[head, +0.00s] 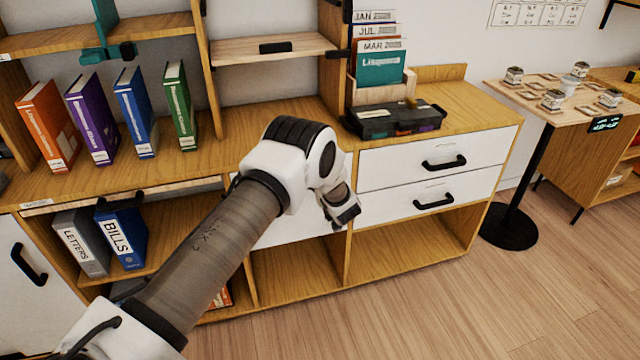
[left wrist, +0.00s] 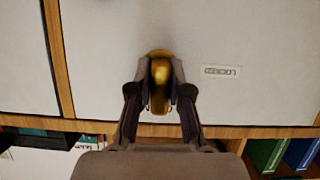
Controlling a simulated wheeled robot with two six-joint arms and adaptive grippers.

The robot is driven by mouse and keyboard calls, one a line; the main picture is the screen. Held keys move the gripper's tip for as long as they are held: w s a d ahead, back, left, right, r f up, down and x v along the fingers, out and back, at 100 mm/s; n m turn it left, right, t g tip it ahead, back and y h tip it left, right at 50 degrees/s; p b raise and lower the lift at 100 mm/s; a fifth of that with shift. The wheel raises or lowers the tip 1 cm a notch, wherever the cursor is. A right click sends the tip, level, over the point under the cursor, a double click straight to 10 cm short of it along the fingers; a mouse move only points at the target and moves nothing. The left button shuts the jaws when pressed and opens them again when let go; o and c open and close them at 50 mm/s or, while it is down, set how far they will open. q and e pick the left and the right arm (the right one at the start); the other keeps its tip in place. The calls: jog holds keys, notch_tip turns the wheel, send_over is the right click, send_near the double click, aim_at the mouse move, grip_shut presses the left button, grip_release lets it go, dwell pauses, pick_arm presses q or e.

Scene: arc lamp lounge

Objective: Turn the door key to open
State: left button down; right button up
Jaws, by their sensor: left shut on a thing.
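A gold-coloured key (left wrist: 160,75) stands at a white panel (left wrist: 250,30) in the left wrist view. My left gripper (left wrist: 160,92) is shut on it, with a finger on each side. A small printed label (left wrist: 221,71) is on the panel beside the key, too small to read surely. In the head view my left gripper (head: 342,210) is mostly hidden behind its own wrist, in front of the white cabinet front (head: 290,231). The key and its lock are hidden there. My right gripper is not in view.
White drawers (head: 430,178) with black handles are to the right, and open cubbies (head: 400,245) lie below. Colourful binders (head: 138,110) stand on the shelf at left. A black case (head: 395,119) sits on the counter. The floor at right is clear up to a small table (head: 545,100).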

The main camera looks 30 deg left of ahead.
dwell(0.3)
pick_arm(q)
jog(key=c, duration=1.1)
grip_release()
jog(key=v, duration=1.2)
jog(key=shift+w+d, duration=0.1)
jog(key=shift+w, duration=0.05)
